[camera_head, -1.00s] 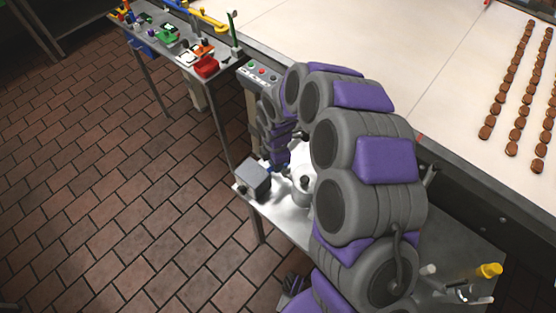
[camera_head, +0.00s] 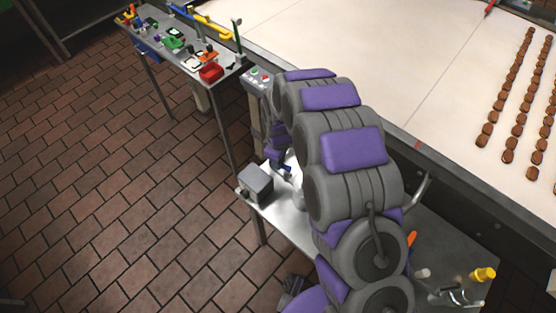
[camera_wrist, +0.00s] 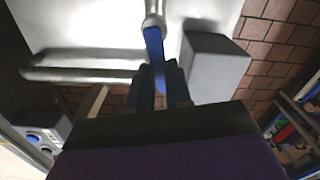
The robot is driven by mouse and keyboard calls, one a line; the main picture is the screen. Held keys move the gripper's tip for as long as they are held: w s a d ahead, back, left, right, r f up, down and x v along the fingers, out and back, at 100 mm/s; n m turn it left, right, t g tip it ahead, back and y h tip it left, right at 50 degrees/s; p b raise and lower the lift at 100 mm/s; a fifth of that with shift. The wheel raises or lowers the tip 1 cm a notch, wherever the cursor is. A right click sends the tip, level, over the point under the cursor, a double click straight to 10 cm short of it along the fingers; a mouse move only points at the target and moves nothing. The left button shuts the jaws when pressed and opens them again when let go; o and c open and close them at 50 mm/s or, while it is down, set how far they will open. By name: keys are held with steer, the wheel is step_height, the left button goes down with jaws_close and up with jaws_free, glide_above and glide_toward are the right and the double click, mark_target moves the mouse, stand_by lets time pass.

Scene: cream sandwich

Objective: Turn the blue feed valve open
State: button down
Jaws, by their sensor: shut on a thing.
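The blue feed valve handle (camera_wrist: 154,44) shows in the wrist view as a narrow blue lever below a metal pipe fitting (camera_wrist: 154,14). My gripper (camera_wrist: 158,74) is shut on the lever, with one dark finger on each side of it. The lever's lower end lies between the fingers. In the head view my own arm hides most of the valve and the fingertips, so the lever's angle is hard to judge there.
A grey box (camera_head: 256,184) stands on the low metal table (camera_head: 268,212) close to the valve; it is right of the lever in the wrist view (camera_wrist: 215,68). A metal pipe (camera_wrist: 80,66) runs left of it. A conveyor (camera_head: 400,60) and tool table (camera_head: 190,58) stand behind.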

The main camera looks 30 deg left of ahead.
steer(key=shift+w+a+r+m, duration=0.1)
steer(key=shift+w+m, duration=0.35)
steer(key=shift+m, duration=0.55)
steer(key=c, duration=1)
jaws_free()
steer(key=shift+a, duration=0.1)
steer(key=shift+c, duration=0.2)
steer(key=shift+r, duration=0.1)
step_height(320, 180, up, 17)
steer(key=p, duration=0.1)
